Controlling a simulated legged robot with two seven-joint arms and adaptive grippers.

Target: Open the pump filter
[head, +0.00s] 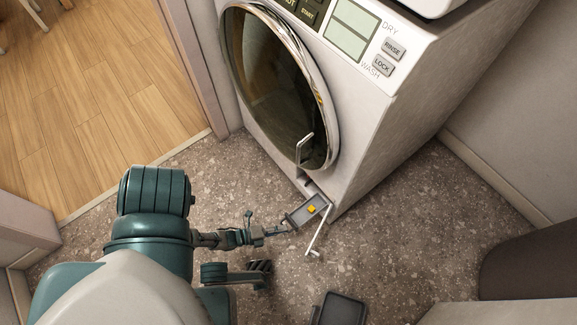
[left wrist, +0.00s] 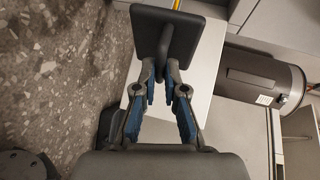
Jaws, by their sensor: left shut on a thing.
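The white washer (head: 365,125) has a round glass door (head: 270,85) with a chrome rim and a handle above the filter. A dark flat tray-like thing (head: 340,309) shows at the bottom edge. Speckled floor (head: 400,225) lies free to the right.

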